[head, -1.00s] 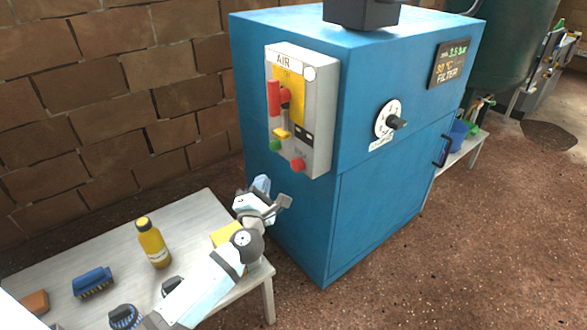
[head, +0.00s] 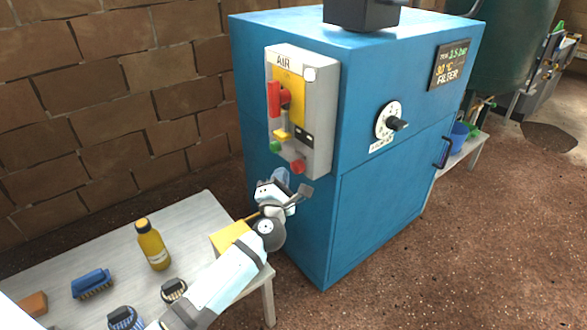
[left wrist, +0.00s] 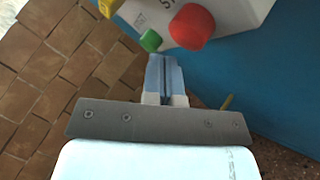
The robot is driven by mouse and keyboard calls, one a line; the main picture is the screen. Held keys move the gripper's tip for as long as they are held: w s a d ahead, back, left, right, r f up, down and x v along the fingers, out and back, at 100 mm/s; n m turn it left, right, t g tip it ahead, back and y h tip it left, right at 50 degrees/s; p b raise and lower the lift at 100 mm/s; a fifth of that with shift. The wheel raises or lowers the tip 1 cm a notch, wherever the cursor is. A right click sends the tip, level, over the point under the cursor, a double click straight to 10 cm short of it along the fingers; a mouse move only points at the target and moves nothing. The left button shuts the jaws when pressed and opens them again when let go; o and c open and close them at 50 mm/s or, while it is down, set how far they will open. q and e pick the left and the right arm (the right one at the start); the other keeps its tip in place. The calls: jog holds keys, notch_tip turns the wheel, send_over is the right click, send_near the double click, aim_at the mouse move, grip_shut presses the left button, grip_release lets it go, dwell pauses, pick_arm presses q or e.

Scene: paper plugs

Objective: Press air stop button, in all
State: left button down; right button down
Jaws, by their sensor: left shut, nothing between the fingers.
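My left gripper (head: 281,177) is shut and empty, just below the box and apart from the red button. Its closed fingers (left wrist: 165,66) point up towards the gap under the buttons. My right gripper is not in view.
A red lever (head: 274,98) and a yellow part (head: 281,134) sit higher on the box. Below left, a table (head: 200,212) holds a yellow bottle (head: 153,245), a blue brush (head: 92,283) and a yellow box (head: 230,236). A dial (head: 388,121) is on the cabinet's right face.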

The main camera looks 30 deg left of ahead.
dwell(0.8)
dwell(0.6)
pick_arm(q)
jog(key=shift+w, duration=0.1)
jog(key=shift+w+d, duration=0.15)
jog(key=shift+w, duration=0.15)
